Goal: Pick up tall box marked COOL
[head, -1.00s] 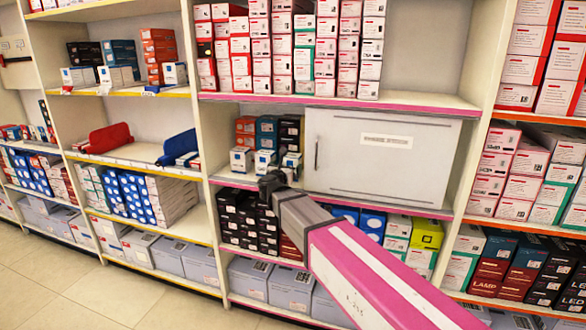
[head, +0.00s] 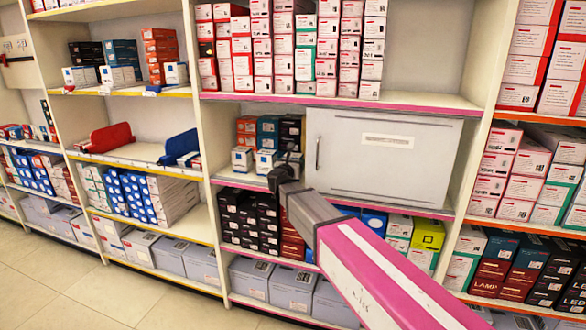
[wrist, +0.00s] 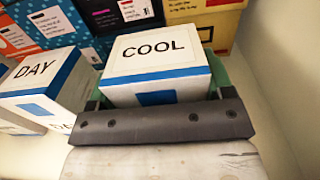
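The COOL box (wrist: 152,76) is white with blue edges and stands upright in the wrist view, its top label facing the camera. My gripper (wrist: 158,92) is around it: greenish fingers show along its left and right sides, and the dark palm bar lies close to its near side. The fingers look open, with no clear grip on the box. In the head view my gripper (head: 286,170) is at the shelf, in front of the box, and mostly hides it.
A closed grey cabinet (head: 382,155) fills the shelf to the right. Shelf boards (head: 350,101) lie above and below.

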